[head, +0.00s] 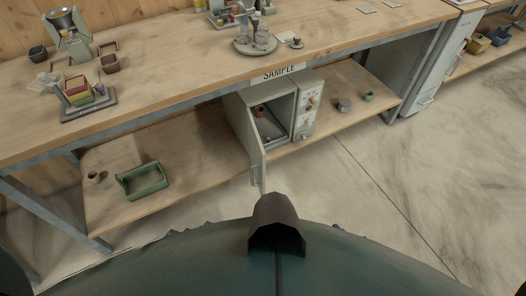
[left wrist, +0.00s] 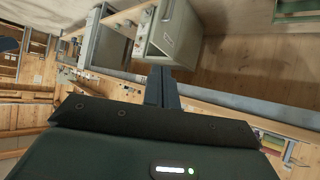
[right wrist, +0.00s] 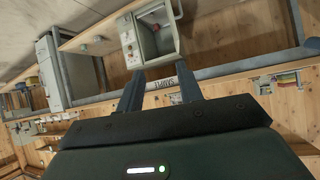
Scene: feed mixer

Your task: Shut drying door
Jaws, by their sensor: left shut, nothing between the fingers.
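The drying oven is a pale grey box (head: 306,105) on the lower shelf under the bench. Its door (head: 248,140) is hinged at the left and stands wide open toward me, with a handle near its free edge. A small reddish cup (head: 260,111) shows inside. In the right wrist view the oven (right wrist: 130,42) appears upside down with its cavity open. My left gripper (left wrist: 162,88) is shut and empty; the oven shows beyond it in the left wrist view (left wrist: 145,35). My right gripper (right wrist: 160,90) is open and empty, apart from the oven. Neither gripper shows in the head view.
The bench top (head: 180,85) overhangs the lower shelf (head: 200,150). A green tray (head: 143,181) lies left of the oven. Small cups (head: 344,104) stand to its right. The floor in front is clear.

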